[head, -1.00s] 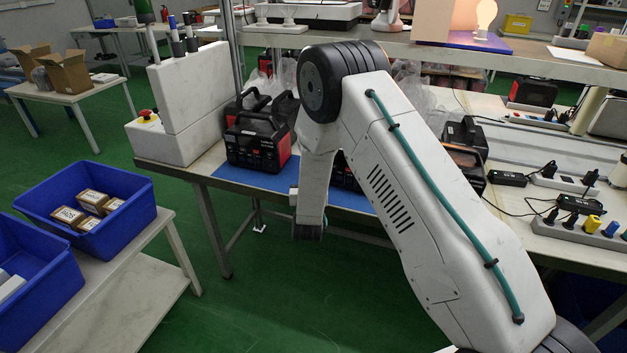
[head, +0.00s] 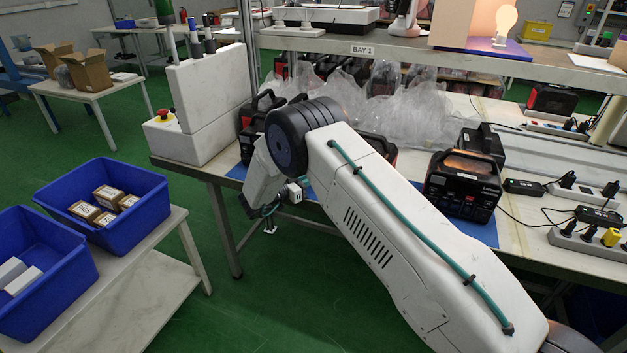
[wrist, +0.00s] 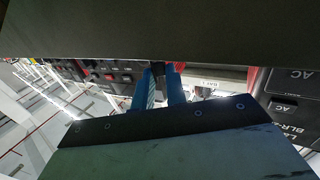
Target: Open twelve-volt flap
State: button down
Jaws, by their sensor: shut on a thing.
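In the wrist view, the two blue fingers of my gripper (wrist: 160,92) are shut on a small dark piece (wrist: 158,70); whether it is the twelve-volt flap I cannot tell. A dark surface fills the top of that view, very close. A black panel marked AC (wrist: 291,90) with a red edge is at the right. In the head view, a black and red power station (head: 462,187) stands on the blue mat (head: 481,229), right of my arm. Another power station (head: 247,118) is at the left, partly behind my arm.
Clear plastic bags (head: 425,108) lie behind the power stations under a shelf (head: 420,50). A white block with an emergency button (head: 164,115) stands at the left table end. Chargers and cables (head: 525,187) lie at the right. A blue bin (head: 104,201) stands on a lower bench.

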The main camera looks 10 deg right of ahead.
jog(key=shift+w+m+g+h, duration=0.35)
jog(key=shift+m+g, duration=0.25)
jog(key=shift+g, duration=0.3)
jog(key=shift+d+g, duration=0.15)
jog(key=shift+g, duration=0.15)
jog(key=c, duration=1.5)
grip_release()
jog(key=v, duration=0.8)
